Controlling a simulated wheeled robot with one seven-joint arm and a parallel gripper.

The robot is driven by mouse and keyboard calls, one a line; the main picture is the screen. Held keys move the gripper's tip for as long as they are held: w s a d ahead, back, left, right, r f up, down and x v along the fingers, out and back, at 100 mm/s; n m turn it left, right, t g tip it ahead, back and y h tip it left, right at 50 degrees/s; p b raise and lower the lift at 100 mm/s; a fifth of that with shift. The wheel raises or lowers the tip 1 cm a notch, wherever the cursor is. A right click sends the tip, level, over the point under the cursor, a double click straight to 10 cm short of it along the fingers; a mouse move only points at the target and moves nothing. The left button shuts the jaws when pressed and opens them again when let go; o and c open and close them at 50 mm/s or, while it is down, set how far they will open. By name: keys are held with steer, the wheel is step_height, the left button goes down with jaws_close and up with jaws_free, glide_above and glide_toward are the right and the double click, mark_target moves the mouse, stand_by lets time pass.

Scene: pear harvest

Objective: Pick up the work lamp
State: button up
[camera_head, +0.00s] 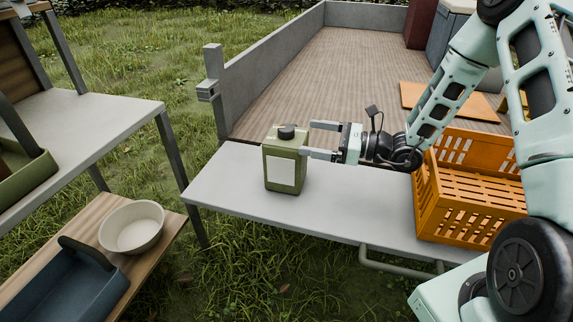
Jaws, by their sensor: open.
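An olive-green boxy object (285,158) with a pale square panel on its front and a dark round cap on top stands upright on the grey metal table (232,190). It may be the work lamp, but it also looks like a canister; I cannot tell for sure. My gripper (307,139) is open and empty, its two fingers pointing left toward the object. The fingertips are at the object's right side. The nearer fingertip overlaps its right edge in the picture, and I cannot tell whether they touch.
An orange slatted crate (440,208) stands at the table's right end, close under my arm. At left are a shelf table (85,130) and a wooden bench (90,222) with a white bowl (131,247) and blue tote (62,290). A plank-floored trailer bed (335,85) lies behind.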

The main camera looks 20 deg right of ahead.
step_height(320, 180, down, 6)
steer(key=b, duration=0.1)
steer(key=shift+x, duration=3.8)
steer(key=shift+s, duration=0.1)
steer(key=c, duration=1.2)
steer(key=shift+r, duration=0.15)
steer(key=shift+c, duration=0.9)
